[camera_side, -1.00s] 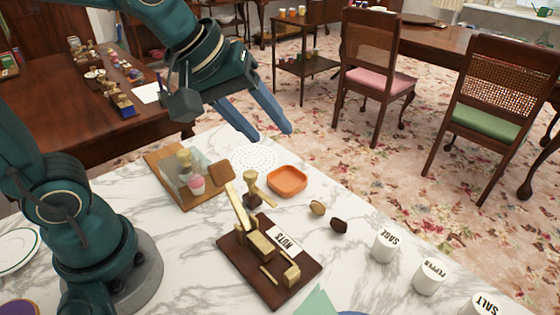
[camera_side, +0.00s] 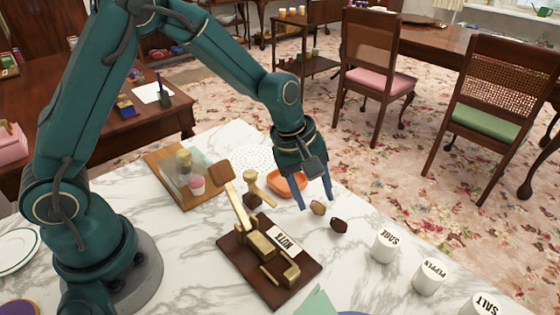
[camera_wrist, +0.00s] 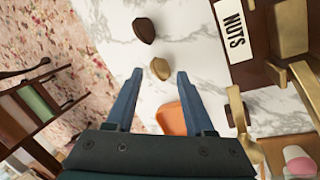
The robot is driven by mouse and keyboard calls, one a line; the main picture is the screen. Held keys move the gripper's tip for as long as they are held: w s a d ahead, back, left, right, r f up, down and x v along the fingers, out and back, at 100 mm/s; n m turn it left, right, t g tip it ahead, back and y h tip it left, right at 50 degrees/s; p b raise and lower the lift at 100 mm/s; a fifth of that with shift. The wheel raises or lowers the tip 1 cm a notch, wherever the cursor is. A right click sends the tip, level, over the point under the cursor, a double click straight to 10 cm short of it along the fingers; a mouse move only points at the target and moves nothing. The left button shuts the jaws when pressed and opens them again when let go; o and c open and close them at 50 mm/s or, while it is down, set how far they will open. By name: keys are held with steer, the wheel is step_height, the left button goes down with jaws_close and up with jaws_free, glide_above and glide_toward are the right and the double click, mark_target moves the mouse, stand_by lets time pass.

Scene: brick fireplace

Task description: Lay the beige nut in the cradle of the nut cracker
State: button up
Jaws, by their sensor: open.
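The beige nut (camera_side: 318,208) lies on the marble table beside a dark brown nut (camera_side: 339,225). My gripper (camera_side: 316,203) is open and points down over the table, close to the beige nut. In the wrist view the beige nut (camera_wrist: 160,69) lies just beyond and between the two fingertips (camera_wrist: 158,73), with no finger closed on it. The dark nut (camera_wrist: 144,30) is farther out. The brass nut cracker (camera_side: 262,243) stands on a dark wooden base with a NUTS label (camera_side: 285,240), left of and nearer than the nuts. Its lever is raised.
An orange dish (camera_side: 284,186) sits behind my gripper, and it shows in the wrist view (camera_wrist: 172,118). A board with a glass cover (camera_side: 186,176) stands at the left. White SAGE (camera_side: 384,246), PEPPER (camera_side: 429,276) and SALT jars line the right. Marble is clear around the nuts.

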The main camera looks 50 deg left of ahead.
steer(key=shift+x, duration=0.85)
jaws_close()
